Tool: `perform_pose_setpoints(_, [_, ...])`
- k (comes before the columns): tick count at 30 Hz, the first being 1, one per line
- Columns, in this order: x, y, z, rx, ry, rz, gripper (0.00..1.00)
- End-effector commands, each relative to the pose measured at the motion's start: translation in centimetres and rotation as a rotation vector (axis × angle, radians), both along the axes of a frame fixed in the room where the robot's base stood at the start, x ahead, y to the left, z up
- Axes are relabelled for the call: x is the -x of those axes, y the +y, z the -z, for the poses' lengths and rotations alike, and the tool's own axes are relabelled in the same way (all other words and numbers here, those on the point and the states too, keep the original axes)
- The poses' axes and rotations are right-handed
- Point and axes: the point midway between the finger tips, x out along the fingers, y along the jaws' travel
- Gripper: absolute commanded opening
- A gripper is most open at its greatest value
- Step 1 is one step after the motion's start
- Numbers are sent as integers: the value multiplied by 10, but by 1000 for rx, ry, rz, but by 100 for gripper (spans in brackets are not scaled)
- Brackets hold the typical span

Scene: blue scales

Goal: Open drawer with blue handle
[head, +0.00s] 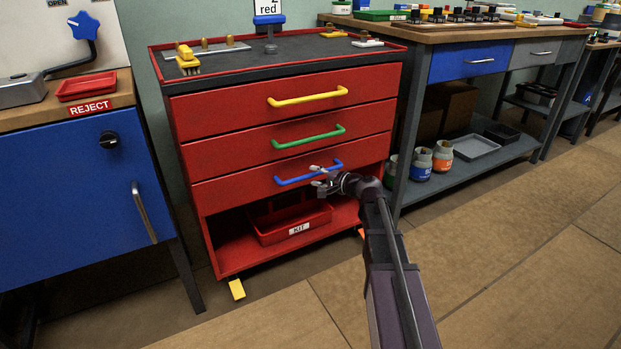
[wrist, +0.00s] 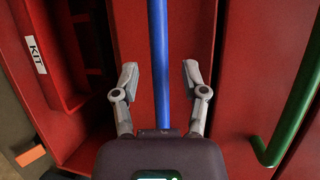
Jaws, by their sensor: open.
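The red cabinet has a drawer with a blue handle (head: 292,181), the lowest of its three drawers (head: 230,191). The drawer looks shut, level with the ones above. My gripper (head: 318,178) is at the right part of the blue handle in the head view. In the wrist view, the blue handle (wrist: 159,60) runs between the two open fingers of my gripper (wrist: 157,82), with a gap on each side. Neither finger visibly touches it. The exact depth of the handle between the fingers is hard to tell.
A green handle (head: 308,137) and a yellow handle (head: 308,96) are on the drawers above. A red KIT tray (head: 290,222) sits on the open shelf below. A blue cabinet (head: 75,195) stands left, a workbench (head: 470,62) right. The floor in front is clear.

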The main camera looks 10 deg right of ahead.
Motion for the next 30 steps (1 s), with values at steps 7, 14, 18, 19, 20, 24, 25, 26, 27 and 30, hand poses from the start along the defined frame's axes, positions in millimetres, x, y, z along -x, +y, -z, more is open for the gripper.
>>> perform_pose_setpoints(7, [-13,11,4,0,0,-1,57])
perform_pose_setpoints(14, [-14,13,4,0,0,0,57])
perform_pose_setpoints(18, [-14,13,4,0,0,0,51])
perform_pose_setpoints(19, [-14,13,4,0,0,0,42])
perform_pose_setpoints(20, [-14,13,4,0,0,0,33])
perform_pose_setpoints(24, [-14,13,4,0,0,0,0])
perform_pose_setpoints(25, [-14,13,4,0,0,-1,0])
perform_pose_setpoints(26, [-14,13,4,0,0,-1,0])
perform_pose_setpoints(27, [-14,13,4,0,1,-1,0])
perform_pose_setpoints(30, [-14,15,4,1,0,-2,0])
